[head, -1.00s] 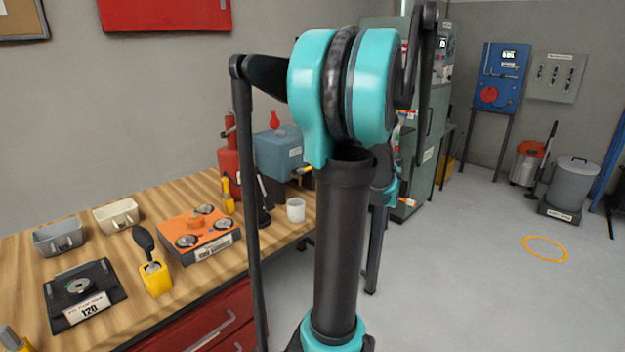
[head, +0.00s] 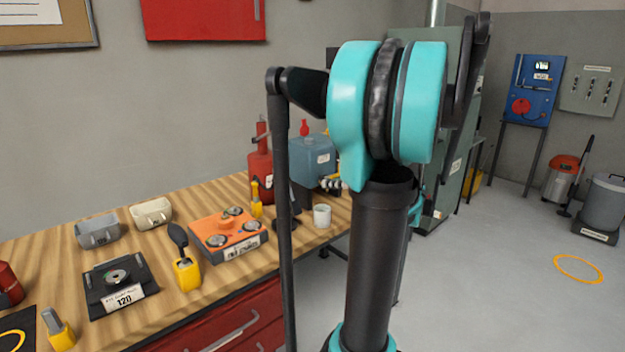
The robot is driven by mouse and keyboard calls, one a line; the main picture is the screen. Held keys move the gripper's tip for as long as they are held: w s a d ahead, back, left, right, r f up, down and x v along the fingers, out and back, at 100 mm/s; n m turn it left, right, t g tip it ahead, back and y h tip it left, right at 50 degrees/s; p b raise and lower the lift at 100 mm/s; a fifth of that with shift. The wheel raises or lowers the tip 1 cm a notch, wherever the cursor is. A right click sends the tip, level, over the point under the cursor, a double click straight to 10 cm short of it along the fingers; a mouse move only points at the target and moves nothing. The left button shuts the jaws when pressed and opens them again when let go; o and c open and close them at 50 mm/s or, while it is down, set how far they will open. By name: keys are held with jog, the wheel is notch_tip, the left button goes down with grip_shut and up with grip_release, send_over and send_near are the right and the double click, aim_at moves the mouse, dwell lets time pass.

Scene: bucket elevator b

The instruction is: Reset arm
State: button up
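My arm stands in the middle of the head view, with large teal joint housings at the top and a dark upright link below them. Thin black links of mine hang to its left and rise to its upper right. A small teal part of mine shows behind the upright link. I cannot make out my gripper or its fingers; the arm's own links cover the space behind them.
A wooden workbench (head: 62,258) on the left bears an orange block (head: 228,234), a black gauge plate (head: 120,288), two trays, a white cup (head: 322,215) and a red extinguisher (head: 261,170).

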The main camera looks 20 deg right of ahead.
jog(key=s+a+f+g, duration=0.4)
jog(key=a+f, duration=0.4)
jog(key=a, duration=0.2)
jog(key=s+a+f+m+g+h, duration=0.1)
jog(key=s+a+f+g+h, duration=0.1)
jog(key=s+f, duration=0.5)
jog(key=s+a+f+m+g+h, duration=0.2)
jog(key=s+a+f+h, duration=0.2)
jog(key=s+f, duration=0.3)
jog(key=s+h, duration=0.1)
jog(key=s, duration=0.2)
jog(key=shift+s+f+g, duration=0.2)
jog(key=shift+f+g, duration=0.2)
